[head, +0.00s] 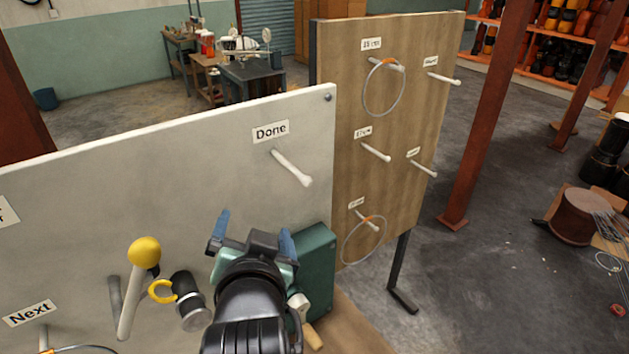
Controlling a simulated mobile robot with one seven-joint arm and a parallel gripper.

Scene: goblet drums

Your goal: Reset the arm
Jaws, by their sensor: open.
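My gripper (252,229) is in the lower middle of the head view, in front of the white board (200,160). Its two blue fingers are spread apart with nothing seen between them. The white "Done" peg (291,167) on the board is above and right of the gripper and is empty. My black arm reaches up from the bottom edge and hides part of what lies behind it.
Left of the gripper are a yellow-knobbed lever (145,252) and a dark cylinder (188,300). A green box (317,268) is close on its right. A wooden pegboard (425,110) holds an upper ring (364,98) and a lower ring (344,249). Open floor lies further right.

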